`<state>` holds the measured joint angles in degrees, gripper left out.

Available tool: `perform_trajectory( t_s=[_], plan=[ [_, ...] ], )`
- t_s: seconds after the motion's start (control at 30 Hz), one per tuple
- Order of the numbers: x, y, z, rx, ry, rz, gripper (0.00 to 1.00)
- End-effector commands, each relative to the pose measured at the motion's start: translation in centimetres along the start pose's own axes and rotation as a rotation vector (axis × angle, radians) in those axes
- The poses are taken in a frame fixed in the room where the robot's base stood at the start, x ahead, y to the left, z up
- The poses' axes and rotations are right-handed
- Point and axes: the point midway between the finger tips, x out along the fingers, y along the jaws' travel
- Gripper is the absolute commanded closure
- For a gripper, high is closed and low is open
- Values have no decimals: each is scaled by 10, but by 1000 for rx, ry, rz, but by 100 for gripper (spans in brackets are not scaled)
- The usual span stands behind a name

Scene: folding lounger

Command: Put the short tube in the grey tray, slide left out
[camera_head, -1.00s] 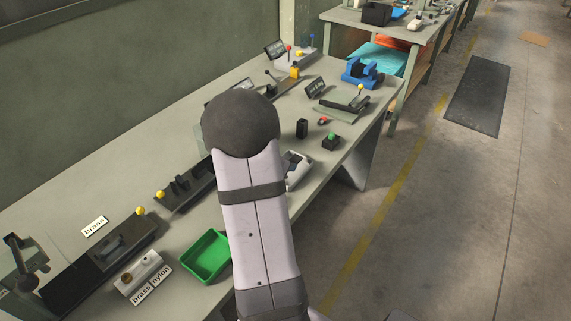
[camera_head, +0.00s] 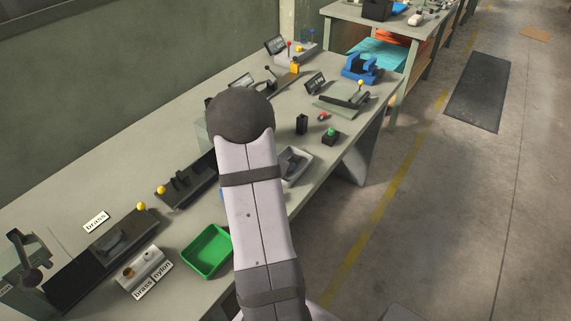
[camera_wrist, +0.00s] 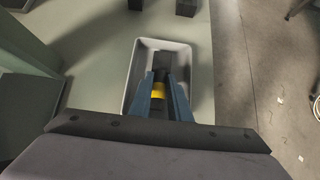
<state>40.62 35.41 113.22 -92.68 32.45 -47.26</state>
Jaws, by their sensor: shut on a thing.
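The grey tray (camera_head: 304,168) lies near the bench's front edge, partly behind my arm, with a dark shape inside its outline. In the wrist view the tray (camera_wrist: 203,75) is just beyond my gripper (camera_wrist: 164,75). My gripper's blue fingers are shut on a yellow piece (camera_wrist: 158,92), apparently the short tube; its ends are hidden. The fingertips overlap the tray, where a dark patch shows between them; I cannot tell whether the piece touches the tray floor. Black slide fixtures with yellow knobs stand at left (camera_head: 108,241) and centre left (camera_head: 188,184); I cannot tell which slide is meant.
A green bin (camera_head: 207,251) and a grey holder (camera_head: 140,273) with brass and nylon labels are at the front left. A green button box (camera_head: 331,137) and a black block (camera_head: 302,124) stand beyond the tray. The bench edge drops to the floor at right.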

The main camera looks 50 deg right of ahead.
Motion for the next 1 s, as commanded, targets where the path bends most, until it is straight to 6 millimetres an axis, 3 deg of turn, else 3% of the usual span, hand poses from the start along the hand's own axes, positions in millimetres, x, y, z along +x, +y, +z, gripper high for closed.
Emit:
perform_trajectory(
  t_s=[0.23, 0.27, 0.33, 0.77, 1.0],
  plan=[
    [4, 0, -4, 0, -1, 0, 100],
    [4, 0, -4, 0, 0, 0, 81],
    [3, 0, -3, 0, 1, 0, 65],
    [-1, -1, 1, 0, 2, -3, 65],
    [-32, 0, 0, 0, -1, 2, 65]
  ],
)
